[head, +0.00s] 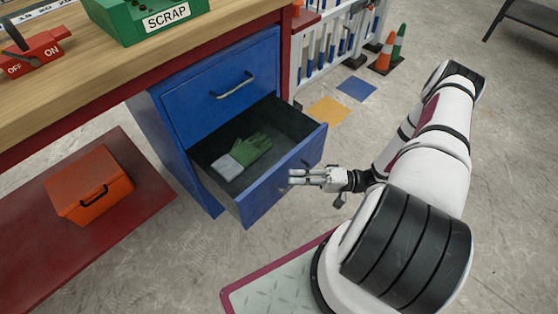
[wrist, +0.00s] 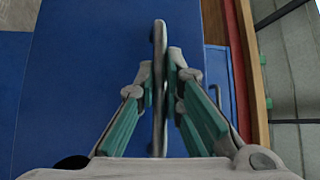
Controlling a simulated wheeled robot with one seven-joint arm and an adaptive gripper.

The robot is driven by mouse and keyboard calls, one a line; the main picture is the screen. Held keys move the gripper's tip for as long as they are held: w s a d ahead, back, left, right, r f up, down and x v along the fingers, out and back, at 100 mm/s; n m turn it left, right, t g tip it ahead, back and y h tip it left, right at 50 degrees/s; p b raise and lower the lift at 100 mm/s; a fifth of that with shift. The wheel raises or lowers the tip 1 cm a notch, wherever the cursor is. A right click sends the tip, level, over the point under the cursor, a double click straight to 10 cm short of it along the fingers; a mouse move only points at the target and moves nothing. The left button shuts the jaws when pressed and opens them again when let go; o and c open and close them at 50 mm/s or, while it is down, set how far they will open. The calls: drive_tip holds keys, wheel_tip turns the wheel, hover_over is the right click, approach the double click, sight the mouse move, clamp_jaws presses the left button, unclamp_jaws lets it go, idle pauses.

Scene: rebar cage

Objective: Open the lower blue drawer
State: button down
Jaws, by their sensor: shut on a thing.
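The lower blue drawer (head: 277,190) is pulled out of the blue cabinet (head: 177,143) in the head view, and its inside shows. A green and grey glove (head: 243,154) lies in it. My gripper (head: 291,177) is at the drawer's front. In the wrist view my gripper (wrist: 163,75) has its two fingers closed on either side of a grey bar handle (wrist: 159,32) on the blue front. In the head view the fingers largely hide the handle.
The upper blue drawer (head: 222,88) is shut above. An orange box (head: 90,184) stands on a red low shelf (head: 40,245). A green SCRAP bin (head: 140,20) sits on the workbench. Cones (head: 385,57) and a white fence (head: 335,45) stand behind.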

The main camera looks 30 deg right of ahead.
drive_tip(key=s+d, duration=0.2)
drive_tip(key=s, duration=0.4)
drive_tip(key=shift+s+d, duration=0.2)
drive_tip(key=shift+s, duration=0.05)
drive_tip(key=shift+f, duration=0.1)
drive_tip(key=c, duration=1.7)
unclamp_jaws()
drive_tip(key=v, duration=1.2)
